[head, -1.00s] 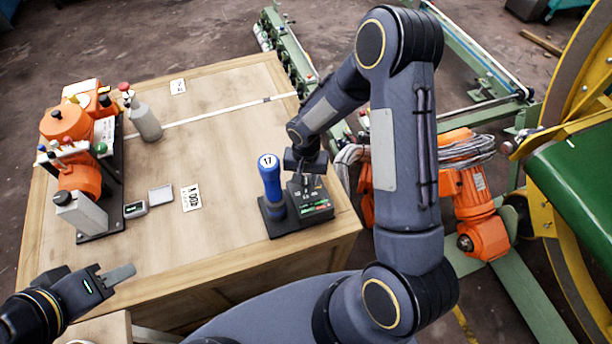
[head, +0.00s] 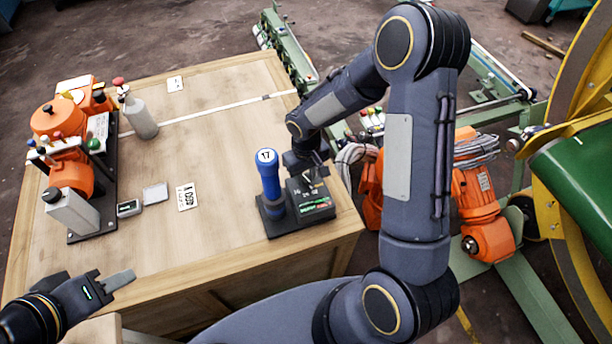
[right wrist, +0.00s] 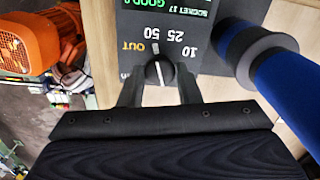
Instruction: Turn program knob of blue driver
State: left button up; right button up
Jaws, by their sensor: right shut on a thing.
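The blue driver (head: 269,180), with a white cap marked 17, stands upright in its black dock (head: 275,228) at the table's right front; its blue body also shows in the right wrist view (right wrist: 290,85). Beside it is a dark panel (head: 312,207) with lit text. In the right wrist view the black program knob (right wrist: 158,72) has a white pointer line, near the printed OUT, 50, 25 and 10. My right gripper (right wrist: 160,90) is shut on the knob, one finger at either side.
An orange machine (head: 68,150) on a black plate stands at the table's left, with a grey bottle (head: 140,118) beside it. Small flat cards (head: 187,197) lie mid-table. The middle of the table (head: 215,150) is mostly clear. Orange motors (head: 480,195) stand beyond the right edge.

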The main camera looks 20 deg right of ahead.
aim_at(306, 178)
jog(key=n+b, duration=0.1)
jog(key=n, duration=0.2)
jog(key=shift+n, duration=0.3)
jog(key=n, duration=0.4)
jog(key=shift+n, duration=0.3)
jog(key=o, duration=1)
jog(key=shift+c, duration=0.2)
jog(key=shift+r, duration=0.1)
notch_tip(306, 178, up, 8)
jog(key=shift+f+b, duration=0.15)
jog(key=shift+b, duration=0.15)
